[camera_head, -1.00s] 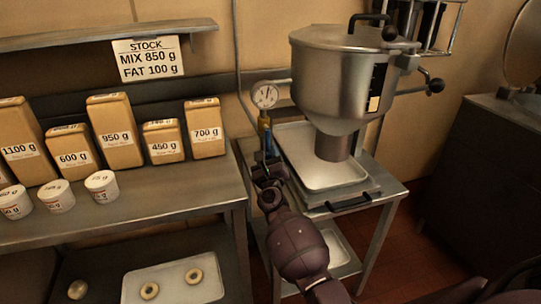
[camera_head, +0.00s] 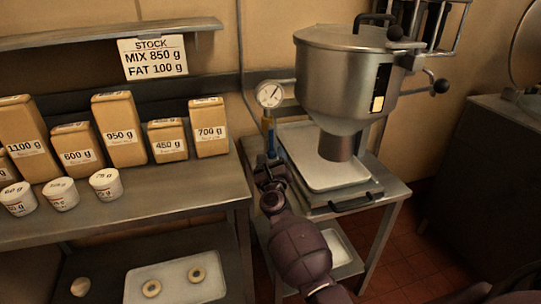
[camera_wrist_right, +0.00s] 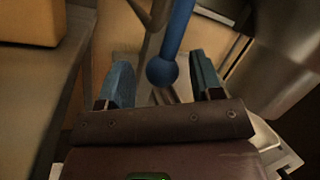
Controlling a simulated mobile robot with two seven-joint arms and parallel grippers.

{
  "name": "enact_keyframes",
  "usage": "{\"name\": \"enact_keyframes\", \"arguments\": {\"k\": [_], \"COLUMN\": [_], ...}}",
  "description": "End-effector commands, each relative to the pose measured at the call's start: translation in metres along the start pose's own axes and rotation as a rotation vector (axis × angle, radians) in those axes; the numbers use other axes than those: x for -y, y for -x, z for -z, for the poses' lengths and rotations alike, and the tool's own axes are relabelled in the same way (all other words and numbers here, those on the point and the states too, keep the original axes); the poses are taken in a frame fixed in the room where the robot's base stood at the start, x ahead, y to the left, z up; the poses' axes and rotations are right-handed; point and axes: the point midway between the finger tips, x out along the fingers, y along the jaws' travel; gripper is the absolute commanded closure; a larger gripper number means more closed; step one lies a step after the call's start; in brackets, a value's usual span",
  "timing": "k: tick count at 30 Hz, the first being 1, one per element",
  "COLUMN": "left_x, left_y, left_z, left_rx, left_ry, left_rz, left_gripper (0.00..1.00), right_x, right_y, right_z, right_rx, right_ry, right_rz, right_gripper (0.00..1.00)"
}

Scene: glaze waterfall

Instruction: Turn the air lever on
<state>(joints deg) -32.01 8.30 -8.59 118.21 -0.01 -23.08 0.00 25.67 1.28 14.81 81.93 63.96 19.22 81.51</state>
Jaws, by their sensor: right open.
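The air lever is a blue rod with a ball end (camera_wrist_right: 162,70), seen in the right wrist view between my right gripper's two blue fingers. My right gripper (camera_wrist_right: 161,85) is open, with a gap on both sides of the ball. The lever is small and partly hidden there by the gripper. My left gripper is not in view.
A steel hopper machine (camera_head: 345,85) stands just right of the gauge, over a tray (camera_head: 325,170) on a small table. On the left, a steel counter (camera_head: 150,205) holds several labelled tan packs and white tubs. A lower shelf has a tray (camera_head: 180,292) with rings.

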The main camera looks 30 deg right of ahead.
Motion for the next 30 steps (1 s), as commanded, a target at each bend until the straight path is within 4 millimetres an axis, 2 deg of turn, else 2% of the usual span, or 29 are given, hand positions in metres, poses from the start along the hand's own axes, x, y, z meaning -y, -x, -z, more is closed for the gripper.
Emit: {"name": "enact_keyframes", "arguments": {"k": [9,15,21,30], "left_x": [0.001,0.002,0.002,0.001], "left_y": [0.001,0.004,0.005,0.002], "left_z": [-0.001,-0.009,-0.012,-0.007], "left_rx": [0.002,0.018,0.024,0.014], "left_ry": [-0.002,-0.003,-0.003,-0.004], "left_rz": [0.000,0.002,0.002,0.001], "left_gripper": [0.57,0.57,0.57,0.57], "right_x": [-0.001,-0.001,-0.001,-0.001], "right_y": [0.057,0.084,0.097,0.098], "right_z": [0.001,0.000,-0.001,-0.001], "right_rx": [-0.002,-0.001,0.001,0.001], "right_ry": [0.001,0.000,-0.001,-0.001], "right_rz": [-0.001,-0.002,-0.002,-0.002], "right_gripper": [0.40,0.40,0.40,0.40]}}
